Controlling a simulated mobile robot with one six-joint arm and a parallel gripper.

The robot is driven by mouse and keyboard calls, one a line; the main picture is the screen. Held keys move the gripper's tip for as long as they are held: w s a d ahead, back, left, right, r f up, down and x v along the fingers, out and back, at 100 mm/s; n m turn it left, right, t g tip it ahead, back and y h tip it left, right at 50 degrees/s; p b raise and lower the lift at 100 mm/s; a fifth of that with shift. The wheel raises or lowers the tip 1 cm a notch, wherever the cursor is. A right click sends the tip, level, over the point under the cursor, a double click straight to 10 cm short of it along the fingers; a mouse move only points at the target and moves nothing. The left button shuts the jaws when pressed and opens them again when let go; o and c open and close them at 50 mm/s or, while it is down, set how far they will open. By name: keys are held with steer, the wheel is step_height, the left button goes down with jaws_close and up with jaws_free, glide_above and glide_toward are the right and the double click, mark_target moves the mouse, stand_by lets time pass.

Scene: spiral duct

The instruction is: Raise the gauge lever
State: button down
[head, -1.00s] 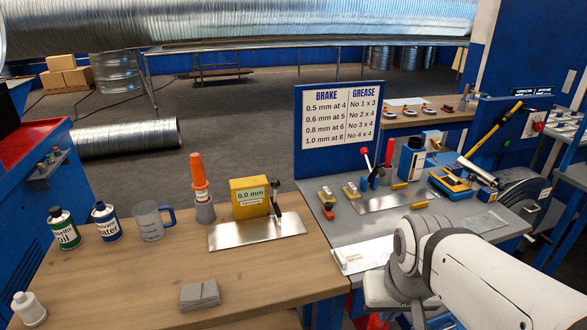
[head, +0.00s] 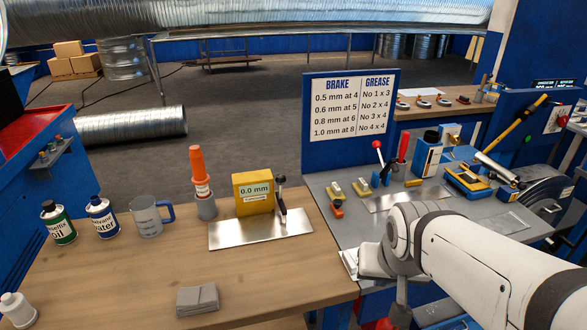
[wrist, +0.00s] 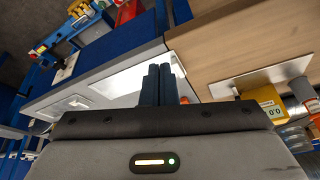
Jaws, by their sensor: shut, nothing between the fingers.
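In the head view the fingers are not visible; my arm is at lower right.
An orange-topped tool in a grey cup (head: 206,207), a clear jug (head: 147,219) and two cans stand left of the gauge. A grey folded cloth (head: 197,299) lies at the front. The grey bench (head: 345,222) on the right holds several tools.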

mark_target(282, 183)
steer(key=w+a+f+m+t+y+b, duration=0.1)
steer(key=w+a+f+m+t+b, duration=0.1)
steer(key=w, duration=0.4)
steer(key=w+a+f+m+t+y+b, duration=0.1)
steer(key=w+a+f+m+t+b, duration=0.2)
steer(key=w+t+b, duration=0.2)
steer(key=w+a+f+m+t+y+b, duration=0.2)
steer(key=w+m+t+b, duration=0.1)
steer(key=w, duration=0.5)
steer(key=shift+a+f+t+b, duration=0.2)
steer(key=shift+t+b, duration=0.1)
steer(key=shift+b, duration=0.25)
steer(key=a+t+y+b, duration=0.1)
steer(key=a+m+y+b, duration=0.1)
steer(key=a+m+t+y+b, duration=0.1)
steer(key=a+y, duration=0.1)
steer(key=shift+w+t, duration=0.25)
steer(key=shift+t, duration=0.05)
steer(key=shift+s+a+r+m+y, duration=0.3)
steer(key=shift+a+m+y, duration=0.15)
steer(key=shift+y, duration=0.35)
steer(key=shift+w, duration=0.1)
steer(key=x, duration=1.4)
steer(key=shift+r, duration=0.2)
steer(key=shift+r, duration=0.15)
